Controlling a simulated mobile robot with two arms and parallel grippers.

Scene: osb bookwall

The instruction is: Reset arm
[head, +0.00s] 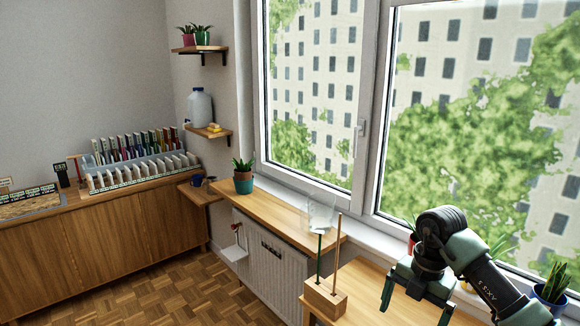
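My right arm comes in from the lower right. My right gripper (417,305) points down over the wooden table (370,292) below the window. Its two dark green fingers are spread apart, and I see nothing held between them. The gripper is to the right of a small wooden block (325,300) with upright sticks in it, and apart from it. A reddish plant pot is partly hidden behind the arm. My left gripper is not in view.
A clear container (321,214) stands on the wooden sill (275,212), with a potted plant (243,177) at its left end. Another potted plant (552,286) is at the lower right. A wooden cabinet (110,240) stands at the left. The parquet floor (190,294) is clear.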

